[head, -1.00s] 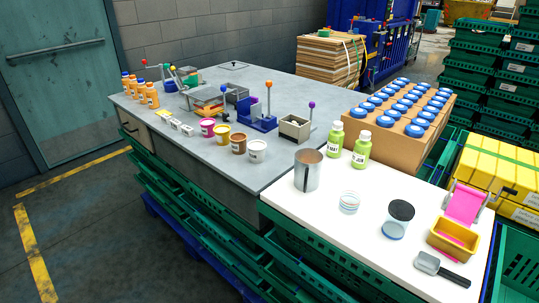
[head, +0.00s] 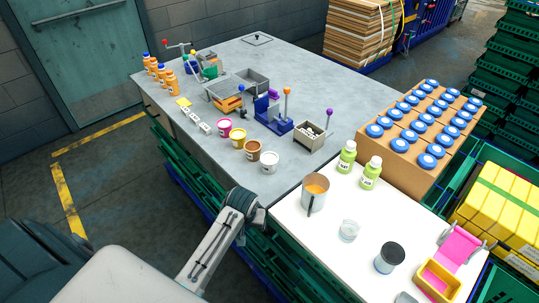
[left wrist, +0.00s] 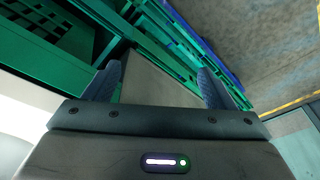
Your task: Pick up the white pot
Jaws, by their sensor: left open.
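The white pot (head: 272,161) stands upright on the grey worktop near its front edge. It is the nearest in a row with a brown pot (head: 253,149), a yellow pot (head: 238,138) and a pink pot (head: 225,128). My left arm reaches in from the lower left in the head view, its wrist in front of and below the white pot, apart from it. In the left wrist view my left gripper (left wrist: 158,72) is open and empty, its two fingers wide apart over green crates. No pot shows in that view. My right gripper is not in view.
A metal jug (head: 314,193) with orange inside stands on the white board (head: 290,222). Two green bottles (head: 346,157) stand behind it. A blue press (head: 274,118) and a beige box (head: 309,137) stand behind the pots. Green crates (head: 285,262) lie below the worktop's front edge.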

